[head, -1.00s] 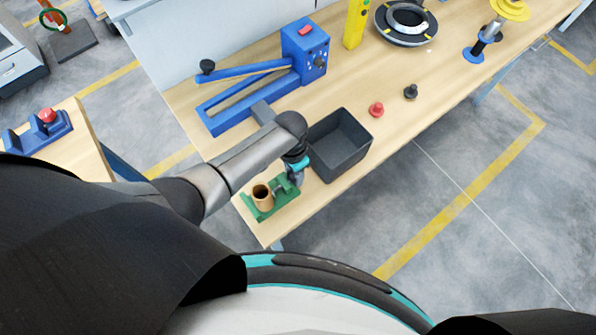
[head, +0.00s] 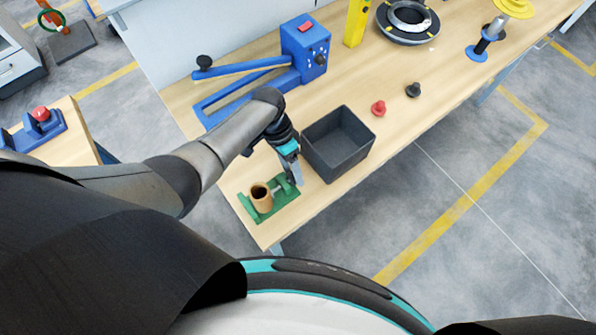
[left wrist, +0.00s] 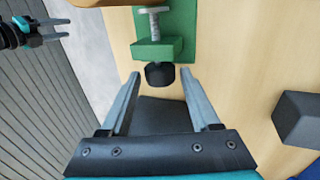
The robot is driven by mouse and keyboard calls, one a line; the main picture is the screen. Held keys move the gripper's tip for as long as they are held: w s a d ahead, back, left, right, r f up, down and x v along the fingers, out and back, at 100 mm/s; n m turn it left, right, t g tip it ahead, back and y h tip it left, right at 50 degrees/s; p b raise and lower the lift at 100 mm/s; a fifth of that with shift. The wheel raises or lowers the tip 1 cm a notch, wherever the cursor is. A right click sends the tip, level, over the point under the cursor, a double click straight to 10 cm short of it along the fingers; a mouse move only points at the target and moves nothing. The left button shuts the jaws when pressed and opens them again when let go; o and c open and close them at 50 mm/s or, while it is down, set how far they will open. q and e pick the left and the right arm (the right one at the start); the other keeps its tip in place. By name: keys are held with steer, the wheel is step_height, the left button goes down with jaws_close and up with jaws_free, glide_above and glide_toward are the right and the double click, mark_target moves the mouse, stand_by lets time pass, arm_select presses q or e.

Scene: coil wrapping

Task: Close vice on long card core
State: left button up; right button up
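The green vice (head: 283,207) stands on the near corner of the workbench. A brown card core (head: 261,200) stands upright in it at its left side; whether the jaws touch it I cannot tell. In the left wrist view the vice's green block (left wrist: 158,49) shows with its metal screw (left wrist: 154,22) and black knob (left wrist: 159,77). My left gripper (head: 294,180) is at the screw end of the vice. Its fingers (left wrist: 160,82) are open, one on each side of the knob, with gaps. My right gripper (left wrist: 52,32) is far off, fingers apart.
A dark open bin (head: 338,165) stands right beside my left gripper. A blue lever machine (head: 305,62) is behind. Red (head: 378,108) and black (head: 413,90) knobs lie on the bench (head: 350,87). The bench's front edge is close to the vice.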

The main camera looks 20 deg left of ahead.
arm_select(q)
steer(key=p, duration=0.1)
steer(key=y+p, duration=0.1)
steer(key=shift+s+d+r+t+p, duration=0.2)
steer(key=shift+r+t+p, duration=0.1)
steer(key=shift+t+p, duration=0.1)
steer(key=shift+d+t+y, duration=0.1)
steer(key=shift+t+y, duration=0.2)
steer(key=shift+y, duration=0.2)
steer(key=shift+s+f, duration=0.1)
steer(key=shift+f, duration=0.1)
steer(key=shift+t+y, duration=0.4)
steer(key=shift+s+d+t+y, duration=0.2)
steer(key=shift+t+y, duration=0.3)
steer(key=shift+y, duration=0.3)
steer(key=shift+d+t+y, duration=0.15)
steer(key=shift+t+y, duration=0.45)
steer(key=shift+y, duration=0.1)
